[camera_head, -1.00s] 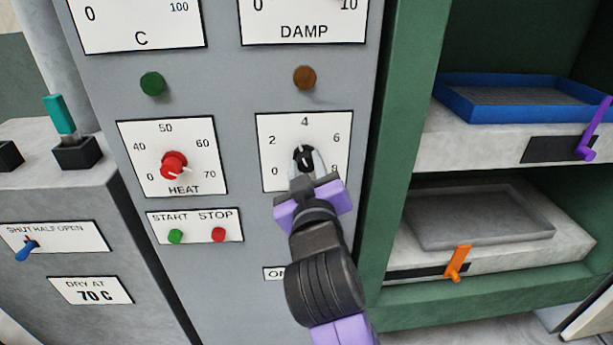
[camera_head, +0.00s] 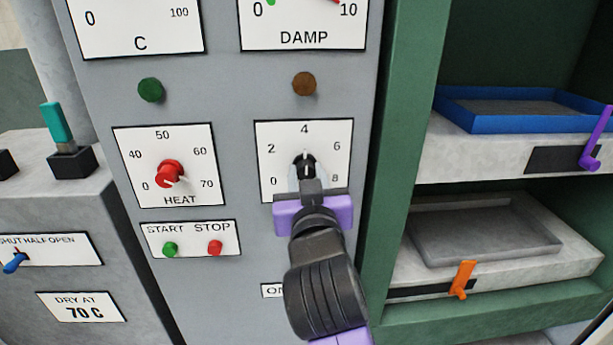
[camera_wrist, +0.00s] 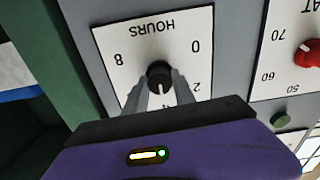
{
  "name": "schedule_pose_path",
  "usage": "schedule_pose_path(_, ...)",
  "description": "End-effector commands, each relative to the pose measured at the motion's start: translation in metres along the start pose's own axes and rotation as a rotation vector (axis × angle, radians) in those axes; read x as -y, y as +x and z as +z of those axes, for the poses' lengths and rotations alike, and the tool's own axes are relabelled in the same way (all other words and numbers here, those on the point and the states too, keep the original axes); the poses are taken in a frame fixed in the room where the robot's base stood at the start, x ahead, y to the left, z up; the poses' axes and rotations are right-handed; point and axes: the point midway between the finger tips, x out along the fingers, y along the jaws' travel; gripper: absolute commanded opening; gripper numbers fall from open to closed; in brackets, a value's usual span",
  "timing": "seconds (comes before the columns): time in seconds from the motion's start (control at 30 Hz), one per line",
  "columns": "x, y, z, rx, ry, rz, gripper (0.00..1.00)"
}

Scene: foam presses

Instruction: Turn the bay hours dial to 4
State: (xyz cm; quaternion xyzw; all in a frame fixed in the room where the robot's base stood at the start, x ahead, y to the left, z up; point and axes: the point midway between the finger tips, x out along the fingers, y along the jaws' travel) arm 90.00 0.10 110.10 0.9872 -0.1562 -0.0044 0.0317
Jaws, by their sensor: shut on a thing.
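The hours dial is a black knob (camera_head: 304,164) on a white plate (camera_head: 333,136) marked 0, 2, 4, 6 and 8. In the head view its white pointer line is upright, towards the 4. My gripper (camera_head: 305,176) is shut on the knob from below and hides the plate's lower middle. In the wrist view the plate appears upside down with the word HOURS, and the gripper fingers (camera_wrist: 160,92) lie on both sides of the black knob (camera_wrist: 159,73). There the pointer line runs down towards the partly hidden 4.
Left of the dial is the red HEAT knob (camera_head: 169,174), with the green START button (camera_head: 170,249) and red STOP button (camera_head: 215,247) below. A green-framed rack (camera_head: 391,160) stands close on the right, with a blue tray (camera_head: 470,117) and an orange lever (camera_head: 462,278).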

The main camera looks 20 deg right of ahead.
Motion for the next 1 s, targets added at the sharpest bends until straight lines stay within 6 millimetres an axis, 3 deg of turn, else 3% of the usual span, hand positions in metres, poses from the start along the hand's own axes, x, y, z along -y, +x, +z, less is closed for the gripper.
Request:
schedule_pose_path(0.17, 0.0, 0.0, 0.004, 0.008, -0.002, 0.001, 0.0)
schedule_pose_path(0.2, 0.0, 0.0, 0.004, 0.008, -0.003, 0.001, 0.35)
schedule_pose_path(0.3, 0.0, 0.0, 0.003, 0.006, -0.002, 0.001, 0.53)
schedule_pose_path(0.67, 0.0, -0.004, 0.001, 0.002, -0.002, 0.0, 0.53)
schedule_pose_path(1.0, 0.0, -0.054, 0.002, 0.003, -0.001, -0.001, 0.53)
